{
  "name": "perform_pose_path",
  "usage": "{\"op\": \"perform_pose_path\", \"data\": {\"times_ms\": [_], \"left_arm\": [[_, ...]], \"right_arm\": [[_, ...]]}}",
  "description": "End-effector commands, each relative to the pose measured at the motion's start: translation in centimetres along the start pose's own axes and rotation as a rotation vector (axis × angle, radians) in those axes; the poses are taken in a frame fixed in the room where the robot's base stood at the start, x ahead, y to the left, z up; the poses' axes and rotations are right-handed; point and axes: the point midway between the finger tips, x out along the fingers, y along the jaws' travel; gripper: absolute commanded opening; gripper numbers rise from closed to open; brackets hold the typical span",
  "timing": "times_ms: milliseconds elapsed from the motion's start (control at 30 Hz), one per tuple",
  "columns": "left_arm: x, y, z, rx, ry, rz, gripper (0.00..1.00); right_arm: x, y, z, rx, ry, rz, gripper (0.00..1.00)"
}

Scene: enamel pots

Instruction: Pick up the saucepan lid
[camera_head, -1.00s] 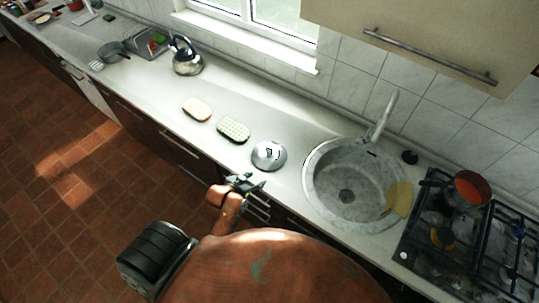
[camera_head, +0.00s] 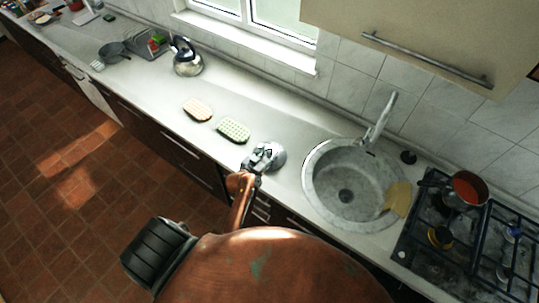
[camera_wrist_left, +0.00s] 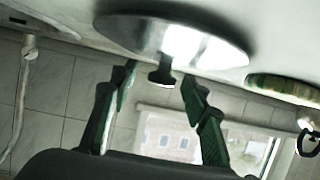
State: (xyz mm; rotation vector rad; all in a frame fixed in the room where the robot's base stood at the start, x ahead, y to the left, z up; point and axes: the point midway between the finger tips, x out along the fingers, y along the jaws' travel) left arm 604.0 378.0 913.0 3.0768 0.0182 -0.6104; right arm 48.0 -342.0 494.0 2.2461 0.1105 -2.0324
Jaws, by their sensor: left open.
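The saucepan lid (camera_head: 279,158) is a round, shiny metal disc lying on the counter left of the sink. My left gripper (camera_head: 262,158) is over its near left part in the head view and hides some of it. In the left wrist view the lid (camera_wrist_left: 200,38) appears at the top, with its dark knob (camera_wrist_left: 162,77) pointing toward the gripper. The left gripper (camera_wrist_left: 158,74) is open, with one finger to each side of the knob and a gap to both. Nothing is held. My right gripper is not in view.
A green patterned sponge-like item (camera_head: 233,130) and a pinkish one (camera_head: 197,109) lie left of the lid. The round sink (camera_head: 317,195) is close on the right, then the hob with a red-filled pot (camera_head: 468,189). A kettle (camera_head: 186,60) stands farther left.

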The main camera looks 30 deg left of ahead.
Motion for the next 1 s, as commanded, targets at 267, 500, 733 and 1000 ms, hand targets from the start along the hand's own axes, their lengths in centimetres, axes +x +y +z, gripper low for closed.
{"op": "perform_pose_path", "data": {"times_ms": [267, 500, 733, 1000], "left_arm": [[1.64, -0.19, 0.07, 0.002, 0.000, -0.002, 0.42], [1.60, -0.19, 0.10, 0.002, -0.001, -0.002, 0.35], [1.58, -0.19, 0.15, 0.002, -0.002, -0.002, 0.19], [1.56, -0.19, 0.21, 0.002, -0.003, -0.002, 0.00]], "right_arm": [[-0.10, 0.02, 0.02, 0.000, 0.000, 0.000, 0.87], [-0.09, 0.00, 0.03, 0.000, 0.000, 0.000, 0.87], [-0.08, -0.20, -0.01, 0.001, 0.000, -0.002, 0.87], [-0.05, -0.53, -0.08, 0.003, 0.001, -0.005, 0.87]]}}
